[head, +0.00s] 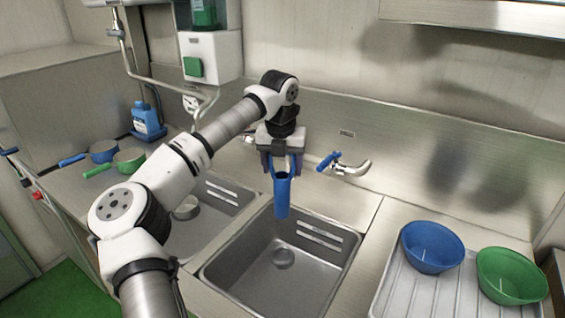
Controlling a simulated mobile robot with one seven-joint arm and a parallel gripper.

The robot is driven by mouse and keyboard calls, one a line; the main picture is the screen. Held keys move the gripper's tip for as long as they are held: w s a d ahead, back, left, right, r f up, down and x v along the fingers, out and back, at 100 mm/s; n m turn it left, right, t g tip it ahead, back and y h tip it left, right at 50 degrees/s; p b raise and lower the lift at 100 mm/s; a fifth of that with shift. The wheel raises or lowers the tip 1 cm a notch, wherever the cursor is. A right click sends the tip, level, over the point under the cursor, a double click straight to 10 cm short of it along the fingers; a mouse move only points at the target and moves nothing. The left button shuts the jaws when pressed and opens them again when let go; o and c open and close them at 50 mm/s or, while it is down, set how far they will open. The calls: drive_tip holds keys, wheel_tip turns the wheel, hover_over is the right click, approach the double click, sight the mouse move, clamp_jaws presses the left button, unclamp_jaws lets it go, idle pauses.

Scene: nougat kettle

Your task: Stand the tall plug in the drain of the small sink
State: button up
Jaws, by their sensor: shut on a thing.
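My gripper (282,164) is shut on the upper end of a tall blue plug (282,198) and holds it upright above the right sink basin (232,254). A greyish lower part seems to show faintly below the blue. The round drain (284,257) is in that basin's floor, below the plug in the picture; a gap shows between them. A left basin (222,200) is partly hidden by my arm, with a round metal piece (186,208) in it. I cannot tell which basin is the smaller.
A tap with a blue lever (350,166) stands behind the right basin, close right of my gripper. A blue bowl (432,247) and a green bowl (511,275) rest on the drainboard (395,290). Blue and green pans (128,160) and a blue bottle (148,122) stand left.

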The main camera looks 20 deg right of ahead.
sight(280, 180)
drive_tip(key=shift+f+b, duration=5.55)
drive_tip(key=shift+f, duration=3.25)
drive_tip(key=shift+f+b, duration=0.4)
drive_tip(key=shift+f, duration=0.25)
drive_tip(key=o, duration=1.5)
drive_tip(key=shift+r, duration=0.1)
drive_tip(key=r, duration=0.4)
drive_tip(key=s+r+b, duration=0.1)
drive_tip(key=r, duration=0.4)
drive_tip(key=a+r, duration=0.1)
drive_tip(key=r, duration=0.3)
drive_tip(key=shift+s+r, duration=0.3)
drive_tip(key=shift+s, duration=0.1)
